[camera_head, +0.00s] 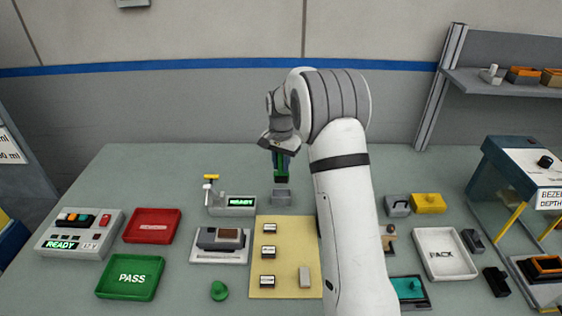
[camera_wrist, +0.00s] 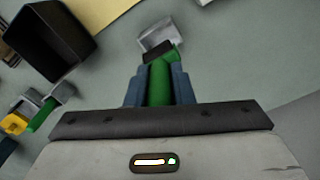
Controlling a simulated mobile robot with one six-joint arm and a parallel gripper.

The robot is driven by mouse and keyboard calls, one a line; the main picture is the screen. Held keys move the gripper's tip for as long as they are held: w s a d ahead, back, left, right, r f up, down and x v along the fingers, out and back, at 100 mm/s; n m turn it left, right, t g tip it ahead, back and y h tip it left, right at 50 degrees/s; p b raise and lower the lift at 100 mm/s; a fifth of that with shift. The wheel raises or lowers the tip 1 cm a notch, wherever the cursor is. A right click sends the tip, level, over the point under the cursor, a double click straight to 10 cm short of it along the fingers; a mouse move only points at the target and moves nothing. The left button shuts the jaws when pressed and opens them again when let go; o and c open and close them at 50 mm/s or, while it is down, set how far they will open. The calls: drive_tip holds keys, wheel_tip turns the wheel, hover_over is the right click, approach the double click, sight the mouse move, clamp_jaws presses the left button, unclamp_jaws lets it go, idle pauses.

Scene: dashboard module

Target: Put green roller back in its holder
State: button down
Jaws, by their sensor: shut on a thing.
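My gripper (camera_head: 281,160) is shut on the green roller (camera_head: 281,173) near the back of the table. In the wrist view the roller (camera_wrist: 158,85) stands between the two blue fingers, with a dark piece at its far end. A small grey holder (camera_head: 282,197) sits on the table directly below the roller in the head view. In the wrist view the holder (camera_wrist: 158,33) lies just beyond the roller's end, partly covered by it. The roller looks upright in the head view. I cannot tell whether its lower end touches the holder.
A device with a yellow-topped post and a READY display (camera_head: 238,203) stands left of the holder. A yellow mat (camera_head: 287,240) with small parts lies in front. Red (camera_head: 136,231) and green (camera_head: 112,284) trays lie left. The table behind the holder is clear.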

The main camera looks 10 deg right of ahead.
sight(281, 173)
drive_tip(key=shift+f+b, duration=1.05)
drive_tip(key=shift+f, duration=0.9)
drive_tip(key=shift+f+b, duration=1.75)
drive_tip(key=shift+f, duration=0.8)
drive_tip(key=c, duration=1.2)
unclamp_jaws()
drive_tip(key=shift+o, duration=0.2)
wheel_tip(281, 173, up, 8)
drive_tip(key=shift+a+f+b, duration=0.1)
drive_tip(key=shift+b, duration=0.45)
